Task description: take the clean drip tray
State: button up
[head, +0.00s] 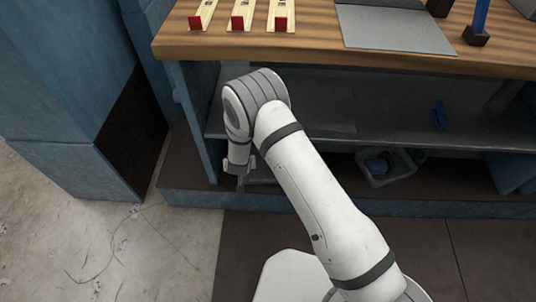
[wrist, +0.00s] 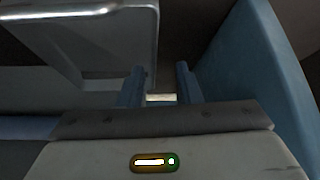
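I cannot pick out the clean drip tray for certain in either view. A flat grey metal sheet (head: 392,28) lies on the wooden bench top; I cannot tell whether it is a tray. My gripper (head: 240,172) hangs low at the left end of the open space under the bench, pointing down. In the wrist view its two dark blue fingers (wrist: 160,82) stand apart, with a small pale patch between their bases. I see nothing held between them.
A blue side panel (wrist: 250,70) is close on the right. A grey bin (head: 400,178) with blue contents stands below the shelf.

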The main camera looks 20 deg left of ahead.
jog(key=b+x, duration=0.1)
jog(key=x, duration=0.2)
jog(key=b+x, duration=0.2)
jog(key=x, duration=0.2)
jog(key=shift+w+d+f, duration=0.1)
jog(key=shift+w+d, duration=0.05)
jog(key=shift+w, duration=0.25)
grip_shut()
